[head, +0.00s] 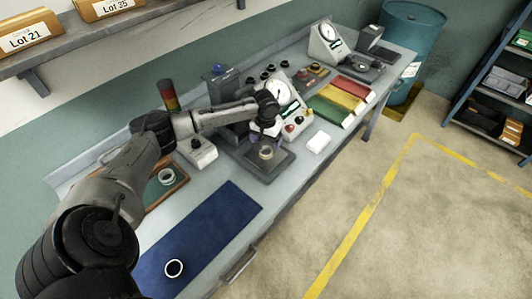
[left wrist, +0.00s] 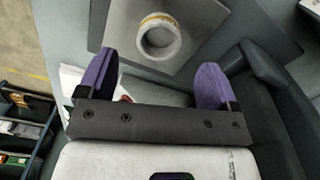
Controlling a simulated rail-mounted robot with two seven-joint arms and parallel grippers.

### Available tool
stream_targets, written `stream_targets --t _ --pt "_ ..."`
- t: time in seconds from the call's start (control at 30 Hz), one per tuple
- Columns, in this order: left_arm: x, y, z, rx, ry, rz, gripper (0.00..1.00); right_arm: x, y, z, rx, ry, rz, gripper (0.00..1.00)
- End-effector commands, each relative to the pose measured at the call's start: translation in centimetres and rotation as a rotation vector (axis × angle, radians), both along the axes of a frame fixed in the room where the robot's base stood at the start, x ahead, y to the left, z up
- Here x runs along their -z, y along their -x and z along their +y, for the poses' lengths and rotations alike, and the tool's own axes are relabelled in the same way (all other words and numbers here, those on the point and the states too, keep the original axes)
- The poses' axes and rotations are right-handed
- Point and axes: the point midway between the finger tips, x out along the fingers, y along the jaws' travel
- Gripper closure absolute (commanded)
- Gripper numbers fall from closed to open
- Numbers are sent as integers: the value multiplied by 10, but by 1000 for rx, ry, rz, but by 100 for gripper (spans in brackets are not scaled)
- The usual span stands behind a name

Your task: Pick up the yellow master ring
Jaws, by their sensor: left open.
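The yellow master ring (head: 266,153) is a pale ring standing on a dark grey plate (head: 282,164) of the bench device. In the left wrist view the ring (left wrist: 158,37) shows a thin yellow band at its far edge and an open bore. My left gripper (head: 264,137) is open and empty close above the ring. In the left wrist view its purple fingers (left wrist: 154,78) are spread wider than the ring, which lies beyond the tips, between their lines. I see no contact. My right gripper is not in view.
A white ring (head: 174,268) lies on the blue mat (head: 215,220), and another ring (head: 167,176) sits in a wooden-edged tray (head: 182,180). A dial gauge (head: 278,92) stands behind my gripper.

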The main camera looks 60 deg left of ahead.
Motion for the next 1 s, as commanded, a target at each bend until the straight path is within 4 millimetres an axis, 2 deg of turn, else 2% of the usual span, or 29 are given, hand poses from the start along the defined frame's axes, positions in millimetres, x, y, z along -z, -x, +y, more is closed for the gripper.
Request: stream_targets --t 0.17,0.53,0.77,1.0 --pt "7 0 0 0 1 1 15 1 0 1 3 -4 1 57" --pt "50 0 -1 1 1 0 15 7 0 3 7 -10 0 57" --pt "53 0 -1 1 0 0 15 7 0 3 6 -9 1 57" --pt "52 0 -1 1 0 0 35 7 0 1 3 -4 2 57"
